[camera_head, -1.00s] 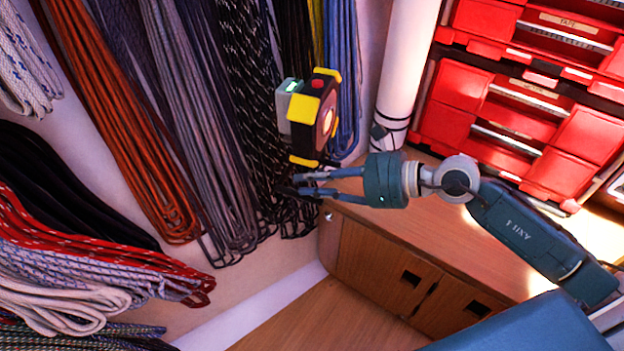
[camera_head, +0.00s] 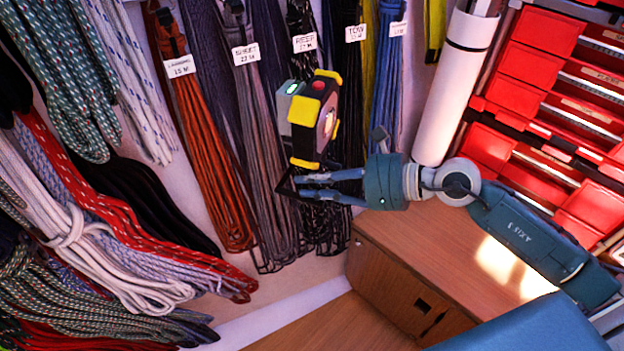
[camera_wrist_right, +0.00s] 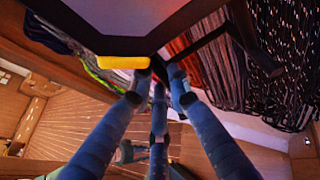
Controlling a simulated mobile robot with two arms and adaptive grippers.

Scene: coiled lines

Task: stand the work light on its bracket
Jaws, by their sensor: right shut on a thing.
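The work light (camera_head: 318,118) is a black box with yellow bumpers, a red button on top, a round lens facing right and a grey block with a green lamp at its left. My right gripper (camera_head: 300,187) is shut on its thin dark bracket below the body and holds it up in the air. In the right wrist view the fingers (camera_wrist_right: 160,80) meet at a dark bar under the work light's dark body (camera_wrist_right: 110,25), beside a yellow bumper. My left gripper is out of view.
Coiled ropes (camera_head: 215,170) with white labels hang on the wall behind the light. A wooden bench (camera_head: 440,245) stands below my right arm, its visible top clear. Red drawers (camera_head: 545,120) and a white tube (camera_head: 455,90) stand at the right.

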